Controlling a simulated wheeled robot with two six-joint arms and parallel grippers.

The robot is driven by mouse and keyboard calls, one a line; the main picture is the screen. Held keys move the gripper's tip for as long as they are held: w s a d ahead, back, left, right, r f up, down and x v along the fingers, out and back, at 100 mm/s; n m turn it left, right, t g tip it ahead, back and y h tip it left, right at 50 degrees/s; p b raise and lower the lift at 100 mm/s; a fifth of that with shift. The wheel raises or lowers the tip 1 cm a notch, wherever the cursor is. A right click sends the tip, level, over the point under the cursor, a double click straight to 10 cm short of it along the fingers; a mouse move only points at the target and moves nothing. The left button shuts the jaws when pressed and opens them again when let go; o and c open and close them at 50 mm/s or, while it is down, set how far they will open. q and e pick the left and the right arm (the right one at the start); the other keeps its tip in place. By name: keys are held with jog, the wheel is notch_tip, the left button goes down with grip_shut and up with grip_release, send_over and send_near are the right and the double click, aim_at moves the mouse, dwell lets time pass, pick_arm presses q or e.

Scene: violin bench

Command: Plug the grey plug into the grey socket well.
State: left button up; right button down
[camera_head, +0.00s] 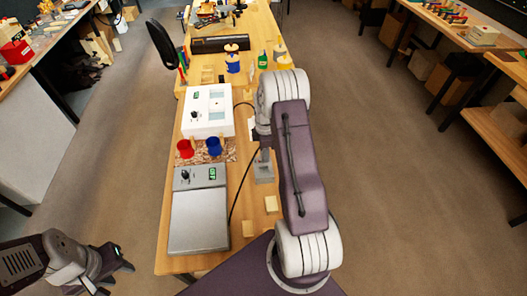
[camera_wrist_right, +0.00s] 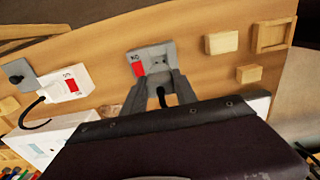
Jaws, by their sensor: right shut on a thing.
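The grey socket well (camera_wrist_right: 152,56), with a red switch on its face, is on the wooden bench just beyond my right fingertips in the right wrist view. It shows in the head view as a grey block (camera_head: 264,174) beside my right arm. My right gripper (camera_wrist_right: 159,78) is shut on the grey plug (camera_wrist_right: 159,83), whose black cord shows between the fingers. The plug is mostly hidden, and I cannot tell if it is in the well or just over it. My left gripper (camera_head: 113,276) is open and empty, off the bench at the lower left.
Wooden blocks (camera_wrist_right: 221,43) lie near the well. A scale (camera_head: 200,220), red cup (camera_head: 185,149), blue cup (camera_head: 214,146) and white device (camera_head: 208,112) stand left of it.

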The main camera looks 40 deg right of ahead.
notch_tip(320, 180, down, 4)
jog(key=b, duration=0.2)
jog(key=shift+f+b, duration=0.25)
jog(key=shift+b, duration=0.05)
jog(key=shift+f+b, duration=0.3)
jog(key=shift+f, duration=0.2)
jog(key=shift+r+p, duration=0.1)
jog(key=shift+p, duration=0.25)
dwell(0.6)
jog(key=shift+f+b, duration=0.95)
jog(key=shift+f, duration=0.45)
jog(key=c, duration=0.9)
grip_release()
notch_tip(320, 180, up, 9)
jog(key=shift+r+b, duration=0.1)
jog(key=shift+b, duration=0.35)
